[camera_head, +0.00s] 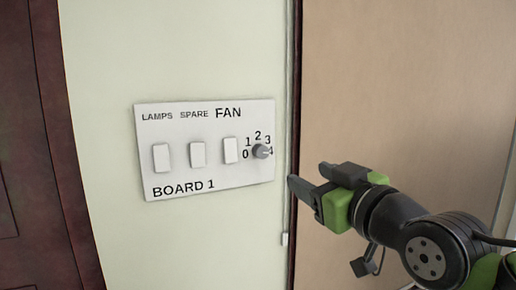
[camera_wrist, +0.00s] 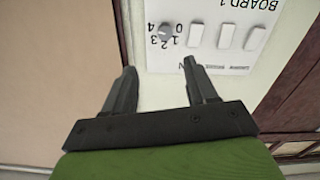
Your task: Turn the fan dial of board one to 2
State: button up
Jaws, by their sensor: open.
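Board one (camera_head: 205,178) is a white panel on the pale wall, labelled BOARD 1, LAMPS, SPARE and FAN. The fan dial (camera_head: 260,151) is a small grey knob at its right end, ringed by the numbers 0 to 4. Its pointer seems to face right, near the 4. The dial also shows in the wrist view (camera_wrist: 166,31), where the board is upside down. My gripper (camera_head: 306,177) is to the right of the board and apart from it. Its two fingers (camera_wrist: 158,72) are open and empty, with the dial beyond their tips.
Three white rocker switches stand left of the dial, the nearest being the fan switch (camera_head: 230,150). A dark vertical frame edge (camera_head: 293,90) and a tan panel (camera_head: 400,80) are to the right. A dark brown door (camera_head: 30,150) is at the left.

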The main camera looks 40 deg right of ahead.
send_near(263, 155)
jog(key=p+x, duration=0.4)
jog(key=x, duration=0.5)
jog(key=shift+s, duration=0.1)
jog(key=shift+c, duration=0.2)
jog(key=c, duration=1)
jog(key=shift+f, duration=0.1)
